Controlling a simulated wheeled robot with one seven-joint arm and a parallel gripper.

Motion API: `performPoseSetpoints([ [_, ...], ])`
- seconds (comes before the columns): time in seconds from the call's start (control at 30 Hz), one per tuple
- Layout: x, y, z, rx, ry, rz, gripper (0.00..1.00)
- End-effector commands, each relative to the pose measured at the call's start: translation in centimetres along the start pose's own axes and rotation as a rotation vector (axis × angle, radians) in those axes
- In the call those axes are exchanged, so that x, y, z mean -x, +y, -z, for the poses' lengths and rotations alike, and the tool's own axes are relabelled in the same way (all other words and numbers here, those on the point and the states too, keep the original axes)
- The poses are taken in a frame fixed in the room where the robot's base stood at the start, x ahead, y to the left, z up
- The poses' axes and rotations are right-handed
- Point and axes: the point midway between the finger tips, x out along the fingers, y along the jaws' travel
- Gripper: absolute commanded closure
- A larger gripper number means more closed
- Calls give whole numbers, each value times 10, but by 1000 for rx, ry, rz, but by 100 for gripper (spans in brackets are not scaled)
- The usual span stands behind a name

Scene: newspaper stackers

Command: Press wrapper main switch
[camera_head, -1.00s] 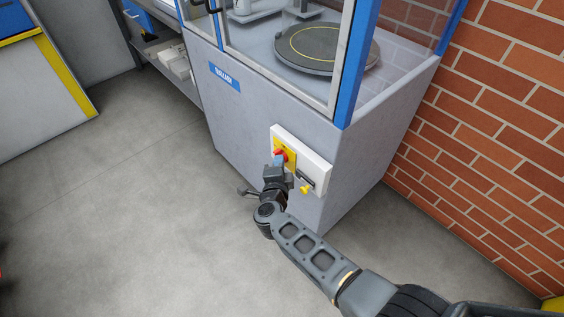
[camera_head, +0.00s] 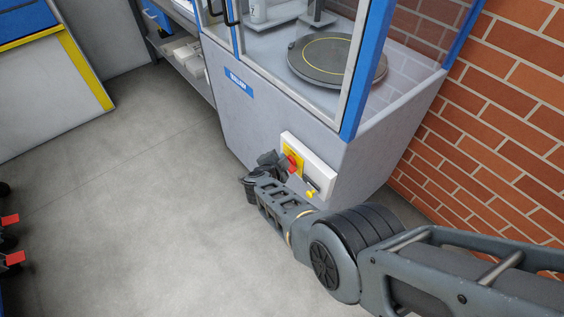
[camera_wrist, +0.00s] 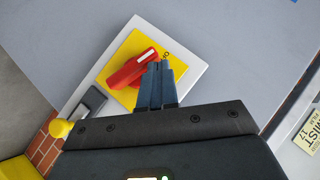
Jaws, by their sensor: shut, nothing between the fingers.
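The wrapper main switch is a red rotary handle (camera_head: 291,163) on a yellow plate (camera_head: 297,153), set in a white panel (camera_head: 313,163) on the front of the grey machine. In the wrist view the red handle (camera_wrist: 131,70) lies tilted across the yellow plate (camera_wrist: 172,63). My gripper (camera_wrist: 155,66) is shut and empty, its fingertips just right of the handle over the plate. I cannot tell whether they touch the handle. In the head view my gripper (camera_head: 268,160) is beside the switch and partly hidden by my wrist.
A dark lever (camera_wrist: 90,103) and a yellow knob (camera_wrist: 60,127) sit on the same panel. The machine (camera_head: 262,120) has a glazed top with a round turntable (camera_head: 325,60). A brick wall (camera_head: 480,130) stands at right.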

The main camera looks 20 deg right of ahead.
Motion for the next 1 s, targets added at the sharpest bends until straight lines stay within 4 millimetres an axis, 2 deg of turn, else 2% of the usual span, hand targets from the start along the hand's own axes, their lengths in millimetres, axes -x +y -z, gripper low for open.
performPoseSetpoints([
  [0.4,-8,-6,-8,-1,0,1,100],
  [1.0,-10,-7,-10,1,0,1,100],
])
